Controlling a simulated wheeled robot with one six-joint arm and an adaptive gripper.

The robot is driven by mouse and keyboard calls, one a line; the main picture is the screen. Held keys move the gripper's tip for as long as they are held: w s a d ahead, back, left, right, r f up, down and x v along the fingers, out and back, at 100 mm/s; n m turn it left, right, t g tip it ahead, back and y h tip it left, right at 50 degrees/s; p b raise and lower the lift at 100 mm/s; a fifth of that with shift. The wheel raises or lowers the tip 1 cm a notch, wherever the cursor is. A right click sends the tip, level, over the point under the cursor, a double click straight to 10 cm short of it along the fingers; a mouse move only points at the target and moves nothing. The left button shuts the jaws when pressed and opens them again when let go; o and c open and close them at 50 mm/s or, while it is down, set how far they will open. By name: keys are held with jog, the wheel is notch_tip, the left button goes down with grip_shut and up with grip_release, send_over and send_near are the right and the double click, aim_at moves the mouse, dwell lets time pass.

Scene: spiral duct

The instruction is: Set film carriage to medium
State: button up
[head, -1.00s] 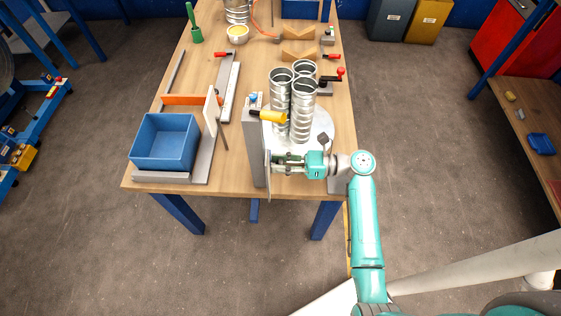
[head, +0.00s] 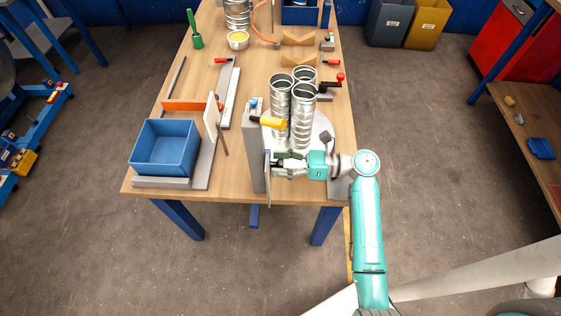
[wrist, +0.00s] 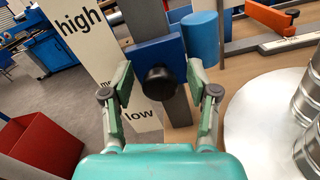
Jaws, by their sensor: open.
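The film carriage is a blue block (wrist: 180,62) with a black round knob (wrist: 161,86) on a grey upright post (wrist: 148,22). A blue cylinder (wrist: 203,38) sits at its right. Behind it a white scale board (wrist: 92,40) reads "high" at upper left and "low" below; a middle word starting "me" is mostly hidden by my left finger. The carriage covers part of the board, so its exact level is unclear. My gripper (wrist: 160,90) is open, its fingers either side of the knob, with gaps visible. In the head view my gripper (head: 272,166) is beside the post (head: 254,155).
A round light plate (wrist: 262,125) carries metal spiral ducts (head: 303,115) close to my wrist. A blue bin (head: 165,147) stands left on the bench, and a yellow handle (head: 272,123) juts out near the post top. A red box (wrist: 45,145) shows at lower left.

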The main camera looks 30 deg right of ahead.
jog(key=v, duration=1.2)
dwell(0.3)
